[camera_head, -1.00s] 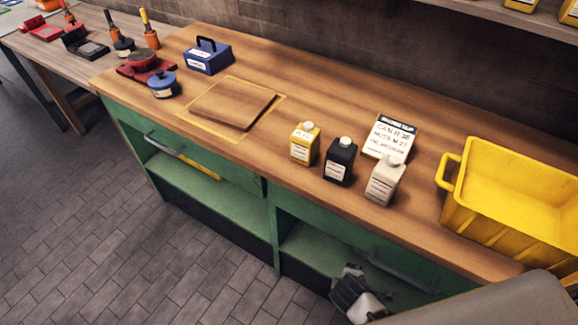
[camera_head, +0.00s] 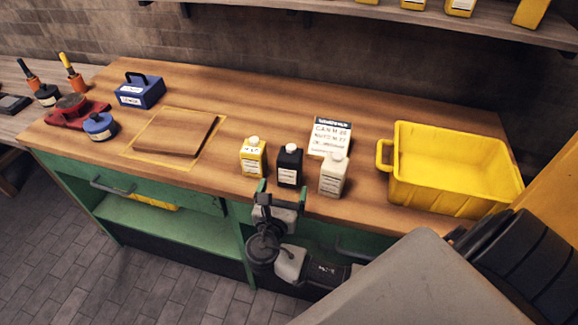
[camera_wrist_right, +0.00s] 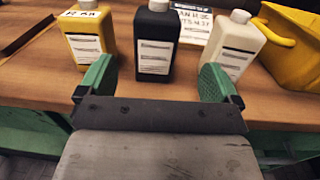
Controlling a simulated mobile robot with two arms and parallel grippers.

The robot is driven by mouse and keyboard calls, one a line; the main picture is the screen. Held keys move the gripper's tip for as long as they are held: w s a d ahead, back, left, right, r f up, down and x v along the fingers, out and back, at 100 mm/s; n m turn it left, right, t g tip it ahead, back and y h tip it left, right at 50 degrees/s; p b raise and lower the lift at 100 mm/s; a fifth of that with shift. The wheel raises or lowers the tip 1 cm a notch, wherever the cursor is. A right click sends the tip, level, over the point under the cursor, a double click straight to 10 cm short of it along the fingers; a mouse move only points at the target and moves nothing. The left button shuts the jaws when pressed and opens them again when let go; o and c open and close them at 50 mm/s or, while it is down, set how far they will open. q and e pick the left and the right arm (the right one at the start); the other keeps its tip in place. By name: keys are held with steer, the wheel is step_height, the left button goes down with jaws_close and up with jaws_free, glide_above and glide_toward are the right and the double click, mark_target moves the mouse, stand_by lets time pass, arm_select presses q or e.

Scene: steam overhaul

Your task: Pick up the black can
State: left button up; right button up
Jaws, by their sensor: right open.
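The black can (camera_head: 289,166) with a white cap and white label stands upright on the wooden bench near its front edge, between a yellow can (camera_head: 253,158) and a cream can (camera_head: 333,175). My right gripper (camera_head: 281,192) is open and empty in front of the cans, at the bench's front edge. In the right wrist view the black can (camera_wrist_right: 156,45) stands ahead, between the lines of the two green fingers and beyond their tips. The yellow can (camera_wrist_right: 88,38) and the cream can (camera_wrist_right: 235,45) flank it, close past the fingertips. My left gripper is not in view.
A yellow bin (camera_head: 455,165) stands to the right and a printed sign card (camera_head: 330,137) behind the cans. A wooden board (camera_head: 175,133), a blue box (camera_head: 140,90) and a blue round pot (camera_head: 100,126) are to the left. The bench behind the cans is mostly clear.

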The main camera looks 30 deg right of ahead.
mark_target(289, 171)
steer(key=x, duration=0.4)
steer(key=shift+w+d, duration=0.2)
steer(key=shift+d, duration=0.05)
steer(key=p+x, duration=0.1)
steer(key=x, duration=0.4)
steer(key=shift+w+a+f+p, duration=0.1)
steer(key=shift+w+f+p, duration=0.15)
steer(key=shift+w+p, duration=0.1)
steer(key=c, duration=1.3)
